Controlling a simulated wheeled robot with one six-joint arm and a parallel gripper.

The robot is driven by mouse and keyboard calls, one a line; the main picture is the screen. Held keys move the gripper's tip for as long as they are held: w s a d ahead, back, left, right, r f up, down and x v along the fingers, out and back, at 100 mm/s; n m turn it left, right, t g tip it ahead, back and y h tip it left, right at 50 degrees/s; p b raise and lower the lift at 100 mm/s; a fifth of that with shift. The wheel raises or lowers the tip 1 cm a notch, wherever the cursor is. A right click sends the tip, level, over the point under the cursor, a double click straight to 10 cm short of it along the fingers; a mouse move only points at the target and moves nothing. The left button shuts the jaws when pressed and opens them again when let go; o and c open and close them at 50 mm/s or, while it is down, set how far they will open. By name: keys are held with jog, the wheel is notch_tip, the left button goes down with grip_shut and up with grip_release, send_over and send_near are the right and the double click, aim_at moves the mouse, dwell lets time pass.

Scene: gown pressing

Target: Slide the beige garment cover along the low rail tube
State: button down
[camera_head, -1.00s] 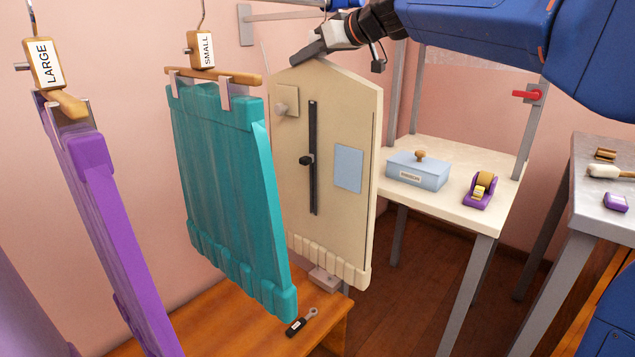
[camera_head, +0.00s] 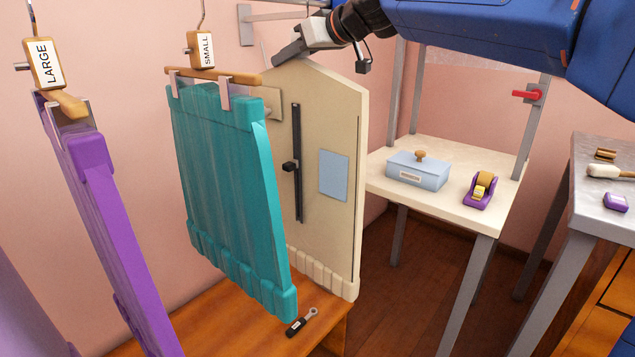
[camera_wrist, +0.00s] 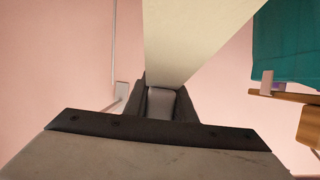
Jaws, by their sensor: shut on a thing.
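The beige garment cover (camera_head: 340,120) hangs upright behind the teal garment, which hides part of its left side. It carries a dark vertical strip with a knob and a light blue patch. My gripper (camera_head: 290,52) is shut at its peaked top. In the wrist view, the fingers (camera_wrist: 166,98) close on a pale grey piece at the lower end of the cover (camera_wrist: 190,40) as pictured. A grey tube (camera_head: 290,14) runs from a wall bracket above; I cannot tell if it is the low rail tube. The cover's hanging point is hidden by my gripper.
The teal garment (camera_head: 215,180) on the hanger tagged SMALL overlaps the cover in the picture. A purple garment (camera_head: 105,210) hangs further left. A wooden bench (camera_head: 230,325) lies below. A white table (camera_head: 460,210) with a blue box (camera_head: 418,172) stands right.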

jog(key=shift+s+a+r, duration=0.1)
jog(key=shift+s+a, duration=0.9)
jog(key=shift+s, duration=0.3)
jog(key=s+a, duration=0.5)
jog(key=s, duration=0.2)
jog(key=shift+a, duration=0.3)
dwell(0.4)
jog(key=shift+s+a, duration=0.6)
jog(key=shift+s, duration=0.2)
jog(key=shift+s+a, duration=0.6)
jog(key=shift+s, duration=0.2)
jog(key=shift+f, duration=0.25)
jog(key=c, duration=1.4)
grip_release()
jog(key=shift+f, duration=0.1)
